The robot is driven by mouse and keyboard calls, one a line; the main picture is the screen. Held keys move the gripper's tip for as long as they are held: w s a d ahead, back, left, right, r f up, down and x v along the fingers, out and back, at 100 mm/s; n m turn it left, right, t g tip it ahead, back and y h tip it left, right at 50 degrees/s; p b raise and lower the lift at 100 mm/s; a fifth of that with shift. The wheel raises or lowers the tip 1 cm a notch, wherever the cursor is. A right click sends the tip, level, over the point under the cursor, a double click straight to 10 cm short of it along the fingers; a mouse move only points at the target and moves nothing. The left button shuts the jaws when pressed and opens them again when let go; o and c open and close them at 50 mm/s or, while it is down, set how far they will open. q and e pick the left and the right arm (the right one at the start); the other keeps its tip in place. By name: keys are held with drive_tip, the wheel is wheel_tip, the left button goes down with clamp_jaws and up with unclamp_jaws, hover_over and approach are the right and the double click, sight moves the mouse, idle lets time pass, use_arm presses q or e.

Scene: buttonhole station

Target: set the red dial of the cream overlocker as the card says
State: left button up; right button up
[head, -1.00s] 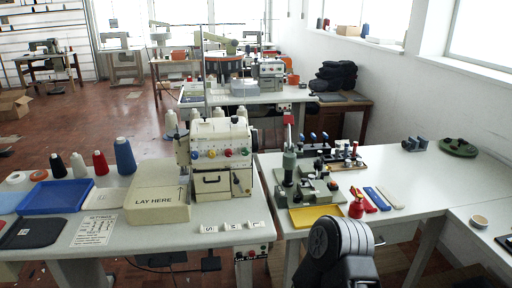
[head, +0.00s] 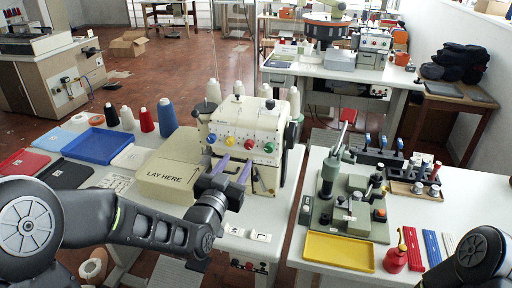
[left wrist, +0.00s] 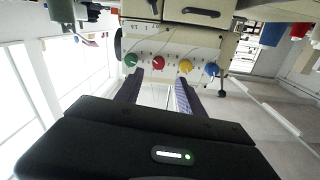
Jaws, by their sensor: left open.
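The cream overlocker (head: 246,118) stands on the left table. A row of dials on its front runs blue, yellow, red, green from left to right. The red dial (head: 249,144) also shows in the left wrist view (left wrist: 158,62), which is upside down. My left gripper (head: 236,162) is open in front of the dials. In the left wrist view its two purple fingers (left wrist: 159,76) point at the red dial, which appears between and beyond the tips; I see no contact. The settings card (head: 118,181) lies left, partly behind my left arm; its text is unreadable. My right gripper is out of view.
The cream "LAY HERE" block (head: 170,174) lies close left of the gripper. Thread cones (head: 146,119) and a blue tray (head: 97,146) are farther left.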

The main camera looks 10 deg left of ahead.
sight(248, 147)
use_arm(q)
drive_tip(key=w, duration=0.2)
drive_tip(key=w+p, duration=0.1)
drive_tip(key=w, duration=0.2)
drive_tip(key=w+d, duration=0.1)
drive_tip(key=w, duration=0.2)
drive_tip(key=shift+f+p, duration=0.15)
drive_tip(key=shift+p, duration=0.25)
drive_tip(key=shift+c, duration=0.4)
clamp_jaws()
